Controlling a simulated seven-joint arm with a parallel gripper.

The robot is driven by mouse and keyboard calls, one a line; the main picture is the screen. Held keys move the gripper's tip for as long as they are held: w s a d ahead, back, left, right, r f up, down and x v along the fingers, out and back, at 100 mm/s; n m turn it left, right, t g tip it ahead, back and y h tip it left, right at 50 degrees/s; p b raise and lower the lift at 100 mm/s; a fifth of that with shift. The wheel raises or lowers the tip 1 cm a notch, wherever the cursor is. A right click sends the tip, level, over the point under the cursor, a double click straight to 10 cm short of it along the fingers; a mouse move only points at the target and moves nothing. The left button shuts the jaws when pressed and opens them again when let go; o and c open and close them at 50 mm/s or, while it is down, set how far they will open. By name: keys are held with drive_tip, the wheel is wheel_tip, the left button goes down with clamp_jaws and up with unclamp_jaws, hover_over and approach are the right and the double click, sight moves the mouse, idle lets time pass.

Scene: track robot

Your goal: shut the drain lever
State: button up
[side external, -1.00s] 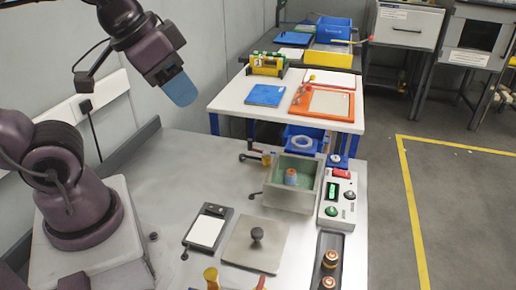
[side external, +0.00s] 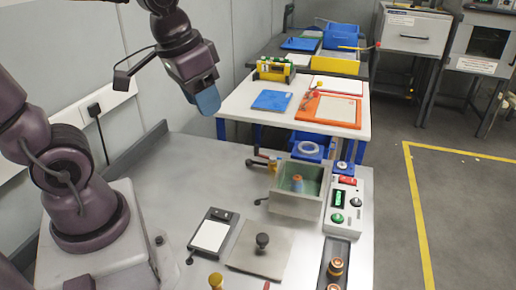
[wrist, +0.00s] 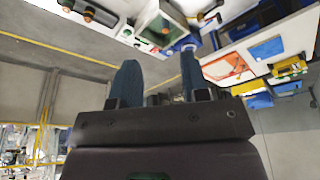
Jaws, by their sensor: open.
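A grey open-topped tank (side external: 297,206) with a green inside stands on the metal bench. An orange-topped, blue-grey part (side external: 297,183) sits in it. A short lever with a dark knob (side external: 258,201) sticks out to the left at the tank's lower side. Another dark-ended handle (side external: 250,162) is behind it, near a yellow and red fitting; I cannot tell for certain which is the drain lever. My gripper (side external: 207,102) is raised above the bench, left of and well apart from the tank. In the wrist view its blue fingers (wrist: 158,75) are apart with nothing between them.
A control box (side external: 341,206) with buttons stands right of the tank. A plate with a black knob (side external: 262,241) and a white-topped pad (side external: 211,236) lie in front. A white table (side external: 240,98) with trays is behind. Bare bench lies below my gripper.

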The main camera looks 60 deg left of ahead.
drive_tip(key=w+a+f+n+g, duration=0.35)
drive_tip(key=w+a+f, duration=0.25)
drive_tip(key=w+a, duration=0.3)
drive_tip(key=n, duration=0.6)
approach(256, 145)
wheel_tip(256, 145, down, 10)
drive_tip(key=shift+f, duration=0.2)
clamp_jaws()
